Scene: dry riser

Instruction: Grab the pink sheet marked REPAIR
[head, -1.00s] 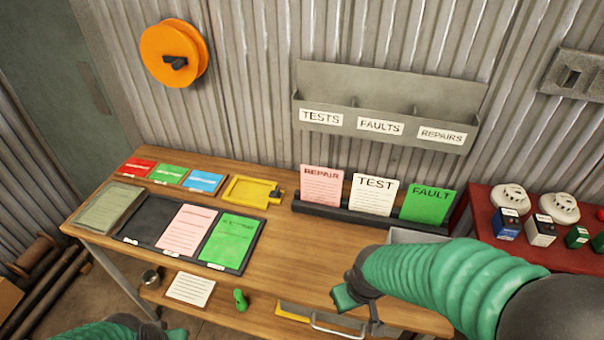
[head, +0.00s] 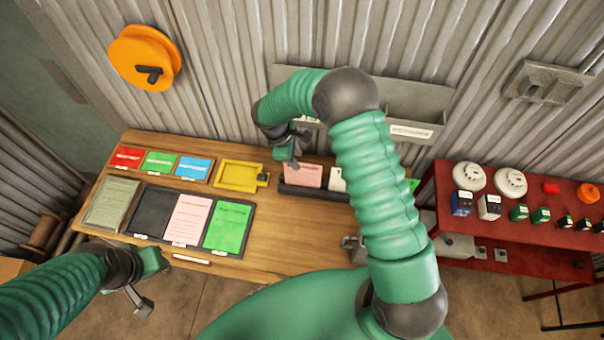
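The pink sheet marked REPAIR (head: 303,175) stands upright at the left end of a dark rack (head: 312,194) on the bench. My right gripper (head: 291,163) points down at the sheet's top left edge, in front of or just above it. I cannot tell whether it touches the sheet or how far its fingers are apart. The white TEST sheet (head: 337,180) stands to the right, partly hidden by my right arm. Only a sliver of the green FAULT sheet (head: 413,185) shows. My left gripper (head: 150,283) is open and empty at the bench's front left.
A grey wall holder (head: 408,108) is partly behind my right arm. Another pink sheet (head: 189,219) lies flat in a dark tray (head: 152,211) beside a green one (head: 229,226). A yellow tray (head: 238,176) is left of the rack. A red table (head: 452,215) with detectors stands right.

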